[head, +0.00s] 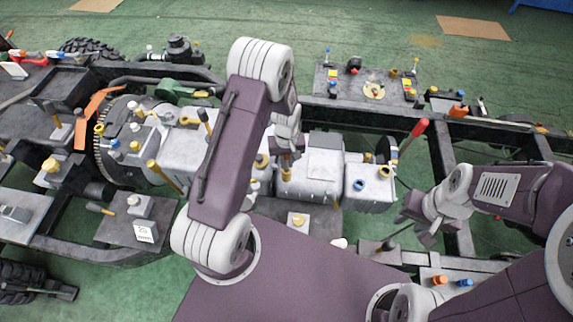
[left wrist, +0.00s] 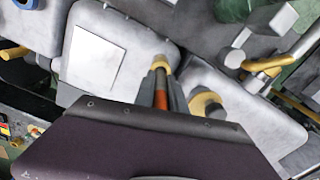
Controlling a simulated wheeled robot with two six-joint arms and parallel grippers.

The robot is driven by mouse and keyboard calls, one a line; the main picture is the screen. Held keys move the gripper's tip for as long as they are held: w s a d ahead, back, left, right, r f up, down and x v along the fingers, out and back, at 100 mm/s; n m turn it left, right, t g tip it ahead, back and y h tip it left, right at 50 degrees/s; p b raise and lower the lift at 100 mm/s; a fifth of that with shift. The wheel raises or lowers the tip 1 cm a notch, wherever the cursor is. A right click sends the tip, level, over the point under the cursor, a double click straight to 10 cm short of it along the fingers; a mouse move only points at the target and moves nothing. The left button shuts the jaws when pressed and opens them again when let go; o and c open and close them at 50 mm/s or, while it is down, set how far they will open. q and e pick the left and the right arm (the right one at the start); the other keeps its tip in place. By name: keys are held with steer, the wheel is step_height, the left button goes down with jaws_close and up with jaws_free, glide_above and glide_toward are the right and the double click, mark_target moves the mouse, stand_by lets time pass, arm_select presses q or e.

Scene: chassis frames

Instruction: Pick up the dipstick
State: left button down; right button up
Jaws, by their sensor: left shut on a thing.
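My left gripper (head: 287,150) points down over the grey engine block near the middle of the head view. In the left wrist view its fingers (left wrist: 161,90) are shut on a thin orange-red handle, which I take to be the dipstick (left wrist: 161,88). A yellow collar (left wrist: 161,64) lies at the fingertips, around the stick's line. The dipstick's lower part is hidden, so I cannot tell how deep it sits. My right gripper (head: 416,228) hangs at the right over the frame, with its fingers apart and nothing seen between them.
A red-handled lever (head: 419,128) rises right of the engine. Yellow-capped fittings (head: 358,171) stand close to my left gripper. A panel with several small parts (head: 372,88) lies behind. Black chassis rails (head: 440,150) surround the engine; green floor is open at the back.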

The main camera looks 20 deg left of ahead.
arm_select(q)
step_height(320, 180, up, 8)
steer(key=shift+r+b, duration=0.15)
steer(key=shift+b, duration=0.25)
stand_by(0.6)
